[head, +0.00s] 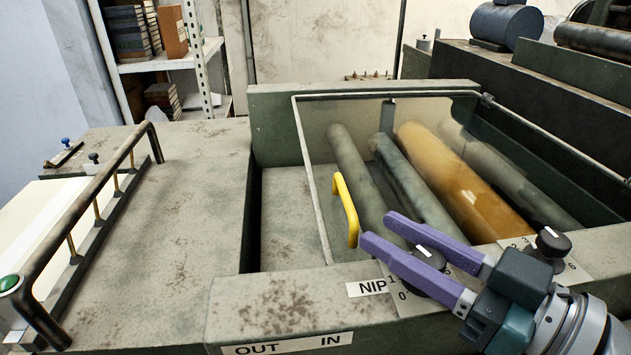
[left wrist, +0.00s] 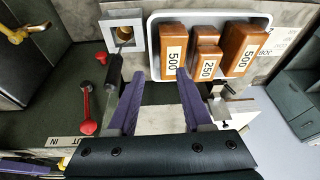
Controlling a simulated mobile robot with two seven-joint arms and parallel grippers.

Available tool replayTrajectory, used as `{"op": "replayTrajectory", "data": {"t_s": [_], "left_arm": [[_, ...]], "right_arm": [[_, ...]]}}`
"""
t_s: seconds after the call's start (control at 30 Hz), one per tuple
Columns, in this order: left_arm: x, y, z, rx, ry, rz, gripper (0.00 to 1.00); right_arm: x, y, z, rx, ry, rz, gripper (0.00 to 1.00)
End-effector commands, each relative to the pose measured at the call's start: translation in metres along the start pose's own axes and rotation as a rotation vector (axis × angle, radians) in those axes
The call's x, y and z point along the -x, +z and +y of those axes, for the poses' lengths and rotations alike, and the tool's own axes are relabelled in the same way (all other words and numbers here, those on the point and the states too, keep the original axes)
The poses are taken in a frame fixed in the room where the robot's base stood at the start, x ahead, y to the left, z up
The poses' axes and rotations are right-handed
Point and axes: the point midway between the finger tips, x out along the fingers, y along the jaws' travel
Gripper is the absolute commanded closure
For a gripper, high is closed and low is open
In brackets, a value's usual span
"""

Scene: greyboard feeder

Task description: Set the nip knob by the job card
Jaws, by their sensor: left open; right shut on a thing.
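The nip knob (head: 425,260) is black with a white pointer line, on a pale dial plate (head: 408,303) beside the NIP label (head: 367,288). The figures 0 and 1 show on the plate; my fingers cover the rest. My right gripper (head: 380,231) has its purple fingers on either side of this knob and is shut on it. My left gripper (left wrist: 160,76) is open and empty in the left wrist view, in front of a tray (left wrist: 153,62) of marked blocks. A printed card or label (left wrist: 267,57) beside the tray is too small to read.
A clear guard with a yellow handle (head: 346,208) covers several rollers. A second black knob (head: 552,241) stands right of my right gripper. A dark rail (head: 95,205) is at the left. The left wrist view shows a red lever (left wrist: 86,108) and wooden blocks (left wrist: 173,52) marked 500 and 250.

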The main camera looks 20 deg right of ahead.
Motion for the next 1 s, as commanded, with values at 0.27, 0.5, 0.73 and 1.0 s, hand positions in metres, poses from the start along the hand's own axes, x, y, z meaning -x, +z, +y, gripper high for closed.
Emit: {"op": "replayTrajectory", "data": {"t_s": [0.27,0.5,0.73,1.0], "left_arm": [[-0.015,0.005,-0.001,-0.007,-0.006,-0.001,0.5],[-0.017,0.006,-0.002,-0.009,-0.007,-0.002,0.5],[-0.017,0.006,-0.002,-0.008,-0.007,-0.002,0.5],[-0.017,0.006,-0.001,-0.004,-0.004,-0.001,0.5]], "right_arm": [[0.0,0.002,-0.003,0.001,-0.122,0.001,1.0],[0.0,0.0,-0.004,-0.002,-0.158,0.001,1.0],[0.0,0.0,-0.005,-0.003,-0.161,0.002,1.0],[0.0,-0.001,-0.005,-0.003,-0.16,0.003,0.5]]}}
